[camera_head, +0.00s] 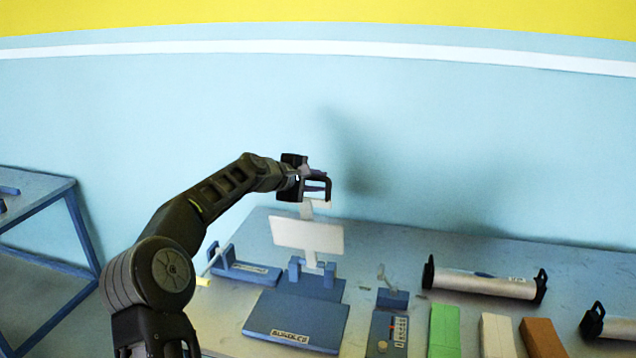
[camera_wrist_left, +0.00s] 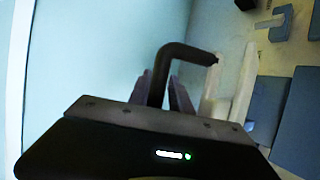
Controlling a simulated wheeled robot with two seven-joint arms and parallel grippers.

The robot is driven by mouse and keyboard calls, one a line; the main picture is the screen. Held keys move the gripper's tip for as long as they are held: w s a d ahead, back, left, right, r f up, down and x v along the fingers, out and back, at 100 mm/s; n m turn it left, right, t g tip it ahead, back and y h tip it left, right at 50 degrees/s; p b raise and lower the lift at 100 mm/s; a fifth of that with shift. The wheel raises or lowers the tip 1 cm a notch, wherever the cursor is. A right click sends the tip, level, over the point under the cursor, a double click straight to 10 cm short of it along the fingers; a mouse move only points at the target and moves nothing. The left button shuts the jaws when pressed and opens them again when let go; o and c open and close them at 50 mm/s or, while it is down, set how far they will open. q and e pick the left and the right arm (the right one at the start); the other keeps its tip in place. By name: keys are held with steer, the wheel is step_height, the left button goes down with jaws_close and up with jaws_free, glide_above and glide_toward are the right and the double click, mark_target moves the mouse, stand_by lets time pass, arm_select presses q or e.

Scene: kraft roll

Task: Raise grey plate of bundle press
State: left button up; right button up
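The bundle press stands on the bench, with a wide blue base (camera_head: 297,320) carrying a printed label. Its pale grey plate (camera_head: 308,236) is tilted and held above the base on an upright piece, with a light handle-like part at its top. My left gripper (camera_head: 317,188) is just above the plate, by that top part. My right gripper is out of view.
Right of the press are a small blue stand (camera_head: 392,298), a control box (camera_head: 388,335), and green (camera_head: 444,330), white (camera_head: 497,335) and brown (camera_head: 541,338) blocks. A pale roll (camera_head: 485,284) lies behind them. A blue bracket (camera_head: 245,270) is left of the press. The wall is behind.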

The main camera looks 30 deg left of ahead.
arm_select(q)
steer(key=b+v, duration=0.3)
steer(key=v, duration=0.3)
steer(key=shift+s+a, duration=0.1)
steer(key=shift+s, duration=0.1)
steer(key=shift+s+r, duration=0.3)
steer(key=shift+s, duration=0.2)
steer(key=shift+c, duration=0.2)
